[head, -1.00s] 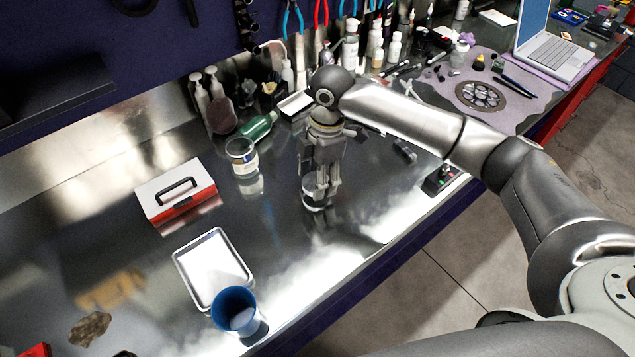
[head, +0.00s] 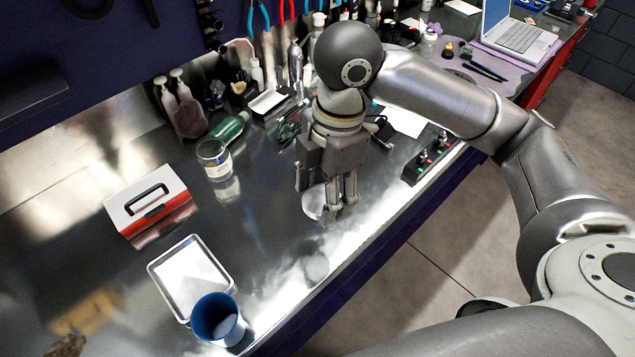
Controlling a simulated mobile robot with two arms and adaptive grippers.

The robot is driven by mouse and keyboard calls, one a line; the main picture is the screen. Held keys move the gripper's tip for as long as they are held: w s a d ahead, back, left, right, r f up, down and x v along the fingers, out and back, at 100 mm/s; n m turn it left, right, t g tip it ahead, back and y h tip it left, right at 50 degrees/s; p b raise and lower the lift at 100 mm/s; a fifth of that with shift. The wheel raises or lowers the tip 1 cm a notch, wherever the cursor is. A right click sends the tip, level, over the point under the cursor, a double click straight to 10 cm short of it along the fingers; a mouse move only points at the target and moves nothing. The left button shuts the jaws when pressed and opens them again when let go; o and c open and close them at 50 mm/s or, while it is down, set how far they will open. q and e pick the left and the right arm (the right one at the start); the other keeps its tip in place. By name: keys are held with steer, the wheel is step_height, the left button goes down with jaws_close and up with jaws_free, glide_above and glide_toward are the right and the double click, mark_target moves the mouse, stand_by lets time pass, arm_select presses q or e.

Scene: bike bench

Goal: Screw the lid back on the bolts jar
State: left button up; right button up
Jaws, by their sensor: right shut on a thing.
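My right gripper (head: 342,212) is above the bench, fingers pointing down. It is shut on a pale round disc, which looks like the lid (head: 315,203); the fingers hide part of it. A grey round patch on the bench below appears to be its reflection or shadow, so the lid seems raised. A glass jar with a pale label (head: 214,160), probably the bolts jar, stands upright to the left, apart from the gripper. Its top appears uncovered; its contents are too small to make out. My left gripper does not show.
A green bottle (head: 228,127) lies behind the jar. A red and white toolbox (head: 150,205), a white-lined tray (head: 158,280) and a blue cup (head: 217,319) are at left. A black switch box (head: 428,160) is at right. The bench between jar and gripper is clear.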

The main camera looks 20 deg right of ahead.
stand_by(0.4)
steer(key=m, duration=0.2)
steer(key=w+m, duration=0.1)
steer(key=m, duration=0.1)
steer(key=d+m, duration=0.1)
steer(key=m, duration=0.1)
steer(key=shift+w+f, duration=0.2)
steer(key=m, duration=0.3)
steer(key=w+m, duration=0.1)
steer(key=shift+d+f+t+h, duration=0.15)
steer(key=shift+d+t+h, duration=0.15)
steer(key=shift+d+t, duration=0.1)
steer(key=m, duration=0.3)
steer(key=w+d+m, duration=0.1)
steer(key=m, duration=0.5)
steer(key=shift+w+d+f+m+t+h, duration=0.25)
steer(key=shift+w+d+m+t+h, duration=0.15)
